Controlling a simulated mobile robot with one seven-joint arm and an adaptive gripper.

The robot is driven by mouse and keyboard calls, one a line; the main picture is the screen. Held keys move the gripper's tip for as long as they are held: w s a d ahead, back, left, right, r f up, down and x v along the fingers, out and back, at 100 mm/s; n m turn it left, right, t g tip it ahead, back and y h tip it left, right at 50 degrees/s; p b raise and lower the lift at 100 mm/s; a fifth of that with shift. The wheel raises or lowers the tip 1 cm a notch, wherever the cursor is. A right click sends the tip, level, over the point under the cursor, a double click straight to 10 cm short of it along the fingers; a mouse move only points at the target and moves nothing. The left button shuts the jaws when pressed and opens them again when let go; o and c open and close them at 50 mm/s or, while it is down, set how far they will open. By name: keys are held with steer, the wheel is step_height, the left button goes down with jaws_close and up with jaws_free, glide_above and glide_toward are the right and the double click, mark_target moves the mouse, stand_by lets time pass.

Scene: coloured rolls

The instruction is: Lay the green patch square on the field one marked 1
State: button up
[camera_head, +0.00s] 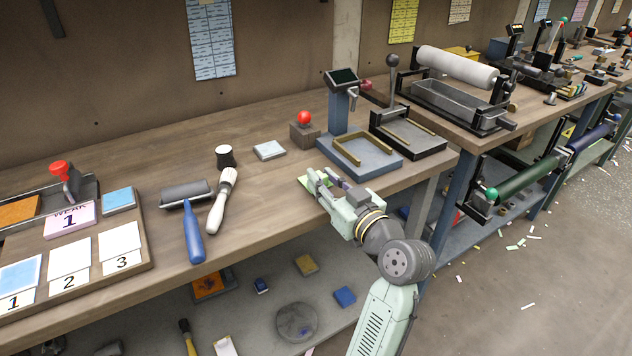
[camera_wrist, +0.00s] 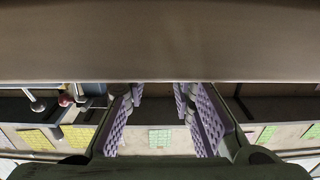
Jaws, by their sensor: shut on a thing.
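The green patch (camera_head: 305,183) shows as a small light-green edge at my gripper's tips in the head view; the fingers hide most of it. My gripper (camera_head: 322,183) is shut on it, low over the bench near its front edge. In the wrist view the purple finger pads (camera_wrist: 160,118) show apart, and I cannot make out the patch. Field 1 (camera_head: 20,274) is at the far left front of the wooden board (camera_head: 143,258), its label reading 1; its surface looks light blue. White fields 2 (camera_head: 70,257) and 3 (camera_head: 120,240) lie to its right.
A pink block reading WEAK 1 (camera_head: 70,219) and a blue pad (camera_head: 118,201) sit behind the fields. A blue-grey stand (camera_head: 372,160) is right of the gripper.

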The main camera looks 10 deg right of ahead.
steer(key=shift+r+p, duration=2.2)
steer(key=shift+r, duration=1.2)
steer(key=shift+s+f, duration=0.1)
